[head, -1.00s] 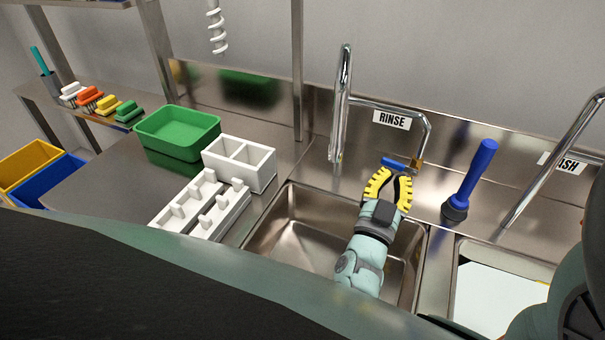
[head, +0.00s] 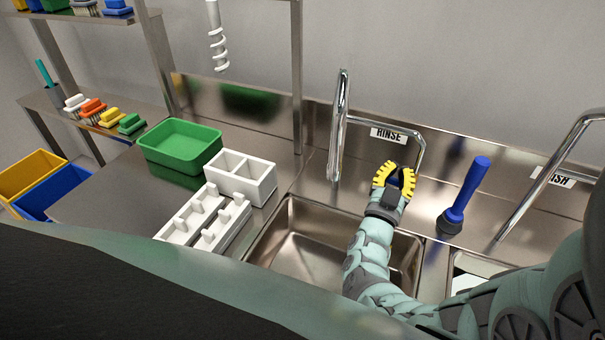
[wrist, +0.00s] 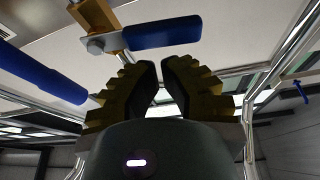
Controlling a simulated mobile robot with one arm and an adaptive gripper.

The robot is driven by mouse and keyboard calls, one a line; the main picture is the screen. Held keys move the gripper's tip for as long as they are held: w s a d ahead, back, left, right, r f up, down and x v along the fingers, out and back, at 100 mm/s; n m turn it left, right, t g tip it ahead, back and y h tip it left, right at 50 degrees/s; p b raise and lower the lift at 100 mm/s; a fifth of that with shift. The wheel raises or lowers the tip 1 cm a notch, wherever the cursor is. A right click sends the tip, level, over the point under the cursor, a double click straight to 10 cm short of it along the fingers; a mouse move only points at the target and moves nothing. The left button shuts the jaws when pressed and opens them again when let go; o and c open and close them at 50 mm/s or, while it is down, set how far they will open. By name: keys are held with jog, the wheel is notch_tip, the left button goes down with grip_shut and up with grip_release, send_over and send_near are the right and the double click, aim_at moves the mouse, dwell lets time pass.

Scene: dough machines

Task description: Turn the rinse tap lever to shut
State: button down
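The rinse tap is a chrome spout (head: 338,125) with a side pipe, by the RINSE label (head: 388,135) on the wall behind the sink. Its blue lever (wrist: 160,33) sits on a brass valve (wrist: 97,18) in the wrist view, pointing right from the valve. In the head view my gripper hides the lever and valve. My gripper (head: 397,172) is at the lower end of the side pipe. In the wrist view its yellow-and-black fingers (wrist: 160,68) have a narrow gap between the tips, with nothing held. The lever lies just beyond the tips; contact is unclear.
The rinse sink (head: 310,240) lies below my arm. A blue-handled tool (head: 467,190) stands right of my gripper, near the wash tap (head: 550,175). A white divided box (head: 240,175), a white rack (head: 205,215) and a green tub (head: 180,143) stand on the left counter.

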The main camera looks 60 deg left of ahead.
aim_at(396, 182)
jog(key=shift+s+a+f, duration=0.1)
jog(key=shift+s+f, duration=0.05)
jog(key=shift+f, duration=0.2)
jog(key=shift+f, duration=0.1)
jog(key=shift+f+n+b, duration=0.5)
jog(key=shift+f+b, duration=0.1)
jog(key=shift+f, duration=0.1)
jog(key=shift+a+f+n+g+y, duration=0.15)
jog(key=shift+n+g+y, duration=0.15)
jog(key=shift+n+y, duration=0.35)
jog(key=shift+f+h, duration=0.1)
jog(key=shift+h, duration=0.15)
